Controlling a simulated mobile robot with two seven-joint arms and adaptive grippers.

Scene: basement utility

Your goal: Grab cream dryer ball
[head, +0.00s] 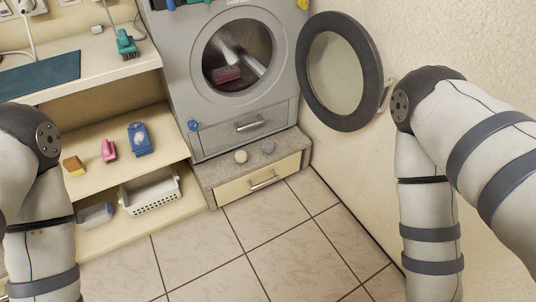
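A small round cream dryer ball (241,156) rests on the grey speckled top of the low drawer unit (212,175) below the dryer. A grey ball (268,147) lies just to its right, apart from it. Neither of my grippers is in view. My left arm comes in at the left edge and my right arm at the right edge. Both lower arms run down out of the bottom of the picture, well away from the ball.
The dryer (178,72) stands above the ledge, its round door (375,62) swung open to the right. A reddish item (226,74) shows in the drum. Left shelves hold a pink bottle (109,150), a blue box (139,139) and a white basket (150,194). The tiled floor (255,245) is clear.

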